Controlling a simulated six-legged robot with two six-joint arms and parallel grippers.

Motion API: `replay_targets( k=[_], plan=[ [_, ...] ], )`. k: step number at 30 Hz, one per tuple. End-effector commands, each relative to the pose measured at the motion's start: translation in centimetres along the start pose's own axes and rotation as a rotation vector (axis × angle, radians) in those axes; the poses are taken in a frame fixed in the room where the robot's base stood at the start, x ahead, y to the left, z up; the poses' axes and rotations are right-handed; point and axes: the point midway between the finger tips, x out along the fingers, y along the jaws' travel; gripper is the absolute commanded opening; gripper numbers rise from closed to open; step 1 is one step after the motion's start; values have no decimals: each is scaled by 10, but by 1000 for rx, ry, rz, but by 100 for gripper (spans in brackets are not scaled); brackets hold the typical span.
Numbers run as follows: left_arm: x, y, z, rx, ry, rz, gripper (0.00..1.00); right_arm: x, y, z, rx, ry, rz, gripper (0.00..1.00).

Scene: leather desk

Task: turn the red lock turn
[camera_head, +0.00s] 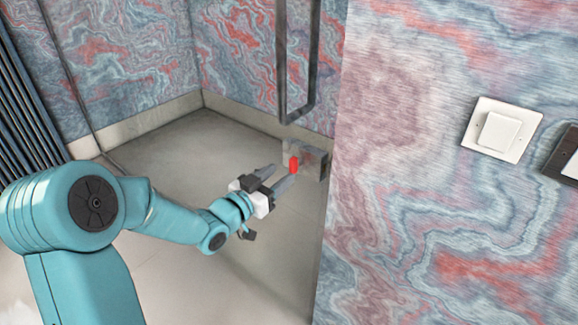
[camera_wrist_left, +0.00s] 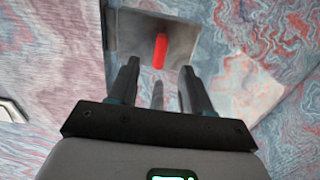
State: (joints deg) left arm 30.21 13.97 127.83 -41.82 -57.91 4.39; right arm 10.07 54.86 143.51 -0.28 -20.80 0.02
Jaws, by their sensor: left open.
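The red lock turn (camera_head: 294,165) is a small upright piece on a grey metal lock plate (camera_head: 316,160), low on the glass door near the wall's edge. In the left wrist view the red turn (camera_wrist_left: 160,51) stands slightly tilted on its plate (camera_wrist_left: 185,38), just ahead of the fingers. My left gripper (camera_head: 280,177) is open, its two fingers apart and pointing at the lock. In the wrist view the turn lies beyond and between the fingertips (camera_wrist_left: 157,72); I see no contact. My right gripper is not in view.
A long metal door handle (camera_head: 311,60) rises right above the lock. A marbled wall (camera_head: 430,200) closes off the right side, with a white switch (camera_head: 502,130) and a dark-framed plate (camera_head: 566,158) on it. The floor (camera_head: 190,160) behind the glass looks clear.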

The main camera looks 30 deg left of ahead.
Motion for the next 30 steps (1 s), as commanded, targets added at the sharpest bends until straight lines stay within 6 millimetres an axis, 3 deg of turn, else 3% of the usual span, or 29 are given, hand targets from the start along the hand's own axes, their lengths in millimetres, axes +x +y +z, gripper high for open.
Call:
replay_targets(
  k=[3, 7, 19, 21, 24, 30],
  plan=[
    [24, 2, -1, 0, 0, 3, 49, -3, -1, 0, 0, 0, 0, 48],
    [40, 2, -1, 1, 1, 1, 49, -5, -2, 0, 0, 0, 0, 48],
    [48, 1, 0, 1, 0, 0, 49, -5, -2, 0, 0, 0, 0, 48],
    [48, 1, 0, 1, 0, 0, 26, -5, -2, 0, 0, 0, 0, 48],
    [48, 1, 0, 1, 0, 0, 0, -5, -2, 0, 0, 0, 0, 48],
    [48, 1, 1, 7, 1, 0, 0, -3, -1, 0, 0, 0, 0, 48]
  ],
)
